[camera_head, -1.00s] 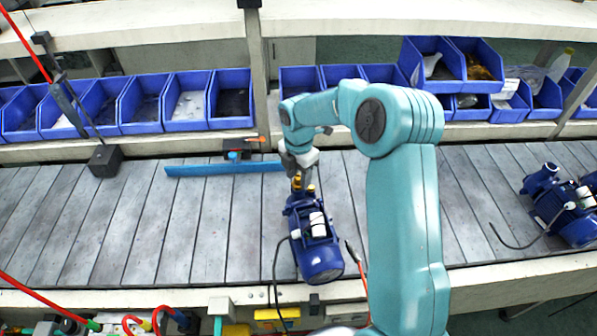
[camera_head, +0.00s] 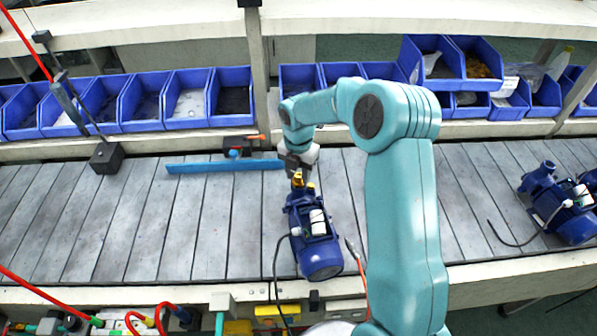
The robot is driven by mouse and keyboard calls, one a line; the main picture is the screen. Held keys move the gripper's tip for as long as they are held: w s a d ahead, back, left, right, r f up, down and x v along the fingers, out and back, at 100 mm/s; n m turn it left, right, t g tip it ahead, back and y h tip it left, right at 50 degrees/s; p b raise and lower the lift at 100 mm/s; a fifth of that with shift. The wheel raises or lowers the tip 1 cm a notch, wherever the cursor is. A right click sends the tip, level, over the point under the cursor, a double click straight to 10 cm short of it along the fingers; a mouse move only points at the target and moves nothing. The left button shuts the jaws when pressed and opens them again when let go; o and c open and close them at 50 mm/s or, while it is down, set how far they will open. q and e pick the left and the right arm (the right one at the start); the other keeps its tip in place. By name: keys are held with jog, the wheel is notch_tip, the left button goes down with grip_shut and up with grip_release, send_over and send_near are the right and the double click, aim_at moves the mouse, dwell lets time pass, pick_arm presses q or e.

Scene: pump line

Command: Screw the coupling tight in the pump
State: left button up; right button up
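A blue pump (camera_head: 314,240) lies on the grey slatted conveyor in the middle of the view. A small brass coupling (camera_head: 298,181) shows at the pump's far end; I cannot tell how deep it sits. My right gripper (camera_head: 298,172) is at the coupling, at the end of the teal arm that comes in from the lower right. Its fingers are small and dark here, and I cannot tell whether they are closed on the coupling. My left gripper is not in view.
A blue bar (camera_head: 220,166) lies on the conveyor left of the gripper. A second blue pump (camera_head: 565,205) with a black cable is at the right. Blue bins (camera_head: 232,98) line the back.

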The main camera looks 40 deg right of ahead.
grip_shut()
jog(key=shift+f+m+b, duration=0.15)
jog(key=shift+m+b, duration=0.2)
jog(key=shift+m, duration=1.35)
jog(key=shift+m+b, duration=0.6)
jog(key=shift+m, duration=1.1)
